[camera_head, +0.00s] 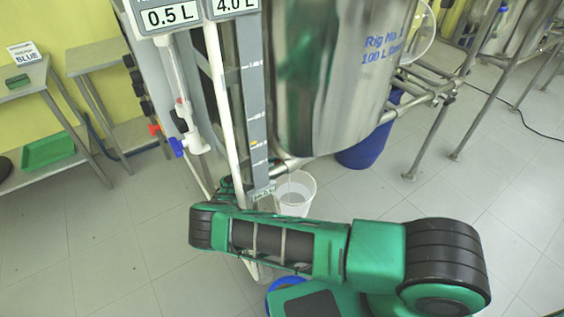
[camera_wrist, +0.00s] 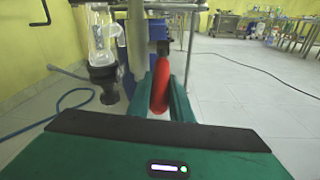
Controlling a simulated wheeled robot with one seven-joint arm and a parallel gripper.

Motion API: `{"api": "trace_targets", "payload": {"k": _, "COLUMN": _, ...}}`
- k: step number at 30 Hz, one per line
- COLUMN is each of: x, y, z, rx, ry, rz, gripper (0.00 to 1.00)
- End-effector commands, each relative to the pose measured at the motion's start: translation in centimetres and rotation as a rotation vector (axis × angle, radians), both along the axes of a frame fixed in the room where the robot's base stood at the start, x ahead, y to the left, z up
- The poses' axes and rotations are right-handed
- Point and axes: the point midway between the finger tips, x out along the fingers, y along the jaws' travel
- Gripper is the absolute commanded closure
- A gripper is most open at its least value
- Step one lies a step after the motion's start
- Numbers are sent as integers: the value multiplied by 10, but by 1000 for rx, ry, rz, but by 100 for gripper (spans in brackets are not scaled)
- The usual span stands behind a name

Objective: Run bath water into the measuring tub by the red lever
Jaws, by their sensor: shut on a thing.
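The red lever (camera_wrist: 160,86) stands upright between the two green fingers of my gripper (camera_wrist: 163,82) in the wrist view. The gripper is shut on it. In the head view my gripper (camera_head: 228,188) is low at the rig, left of the tub, and my arm partly hides it; the lever is not clear there. The measuring tub (camera_head: 291,206) is a pale, open bucket on the floor under a pipe (camera_head: 288,165) near the steel vessel. My forearm hides its lower edge. I cannot make out running water or the level in the tub.
The steel vessel (camera_head: 325,80) stands above the tub. A blue barrel (camera_head: 362,152) is behind it. Valves with a small red handle (camera_head: 154,129) and a blue handle (camera_head: 177,147) are at the left of the rig. A blue hose (camera_wrist: 75,97) lies on the floor. The right floor is mostly clear.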

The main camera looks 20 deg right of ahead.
Motion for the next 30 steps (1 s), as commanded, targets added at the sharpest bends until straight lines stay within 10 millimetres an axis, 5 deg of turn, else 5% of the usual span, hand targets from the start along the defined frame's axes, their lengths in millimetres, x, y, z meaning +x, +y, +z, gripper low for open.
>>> {"api": "trace_targets", "payload": {"k": 27, "x": 2, "y": 3, "z": 20, "rx": 196, "ry": 52, "rz": 5, "gripper": 100}}
{"api": "trace_targets", "payload": {"k": 28, "x": 2, "y": 3, "z": 20, "rx": 196, "ry": 52, "rz": 5, "gripper": 76}}
{"api": "trace_targets", "payload": {"k": 30, "x": 2, "y": 4, "z": 20, "rx": 196, "ry": 54, "rz": 4, "gripper": 62}}
